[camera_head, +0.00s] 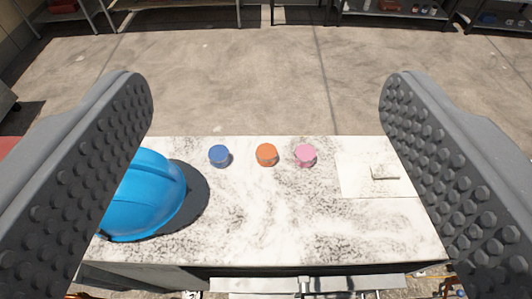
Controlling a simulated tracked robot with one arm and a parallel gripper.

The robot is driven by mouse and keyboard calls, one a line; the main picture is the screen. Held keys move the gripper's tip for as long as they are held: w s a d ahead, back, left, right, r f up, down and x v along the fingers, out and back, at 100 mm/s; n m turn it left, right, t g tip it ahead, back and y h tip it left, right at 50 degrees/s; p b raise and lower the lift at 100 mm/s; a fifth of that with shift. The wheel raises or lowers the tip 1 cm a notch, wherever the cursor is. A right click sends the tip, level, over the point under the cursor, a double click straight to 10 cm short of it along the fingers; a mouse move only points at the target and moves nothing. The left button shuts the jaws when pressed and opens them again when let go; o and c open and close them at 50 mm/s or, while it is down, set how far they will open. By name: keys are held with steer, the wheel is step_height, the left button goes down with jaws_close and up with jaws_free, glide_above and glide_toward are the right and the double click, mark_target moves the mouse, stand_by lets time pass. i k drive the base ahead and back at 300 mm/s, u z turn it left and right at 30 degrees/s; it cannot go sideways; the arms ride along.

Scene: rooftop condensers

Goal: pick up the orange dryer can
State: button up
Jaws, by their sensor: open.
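The orange dryer can (266,155) stands upright on the white speckled worktop (270,215), near its far edge. A blue can (219,156) stands to its left with a gap between them. A pink can (305,155) stands to its right, closer to it. My gripper (266,110) is open and empty, its two grey studded fingers wide apart at the left and right of the picture. The cans show between the fingers, farther off and below. Nothing touches the orange can.
A flat pale square plate (358,176) with a small block lies at the right. Bare concrete floor (240,80) and shelves (400,8) are beyond.

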mark_target(266, 154)
steer(key=z, duration=1.55)
steer(key=k, duration=0.85)
steer(key=u, duration=1.2)
steer(key=i, duration=1)
